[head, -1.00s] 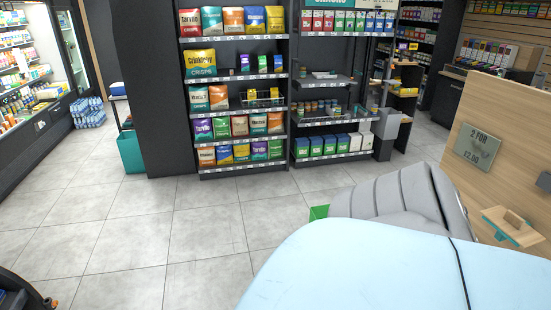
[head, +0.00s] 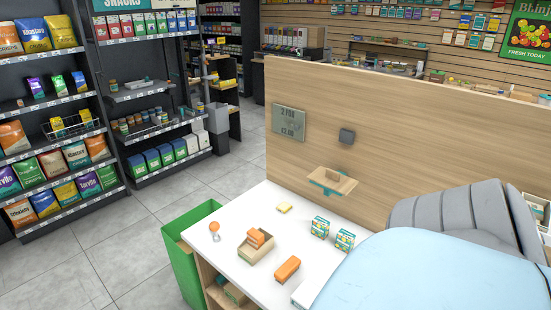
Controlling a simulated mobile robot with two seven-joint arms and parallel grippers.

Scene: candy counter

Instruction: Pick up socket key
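I cannot pick out a socket key for certain in the head view. Small things lie on the white counter top (head: 232,265): an orange-and-white piece (head: 215,230) near its left edge, a small wooden box (head: 250,250) with an orange block in it, a loose orange block (head: 287,268), and a yellow pad (head: 285,208). Neither gripper is in view. A large pale-blue and grey shape, likely my own arm, hides the counter's right part.
Two teal-and-yellow boxes (head: 320,228) stand on the counter. A green bin (head: 183,262) stands at its left end. The wooden panel (head: 410,140) rises behind it. Snack shelves (head: 60,150) stand at the left. The tiled floor (head: 140,235) between is clear.

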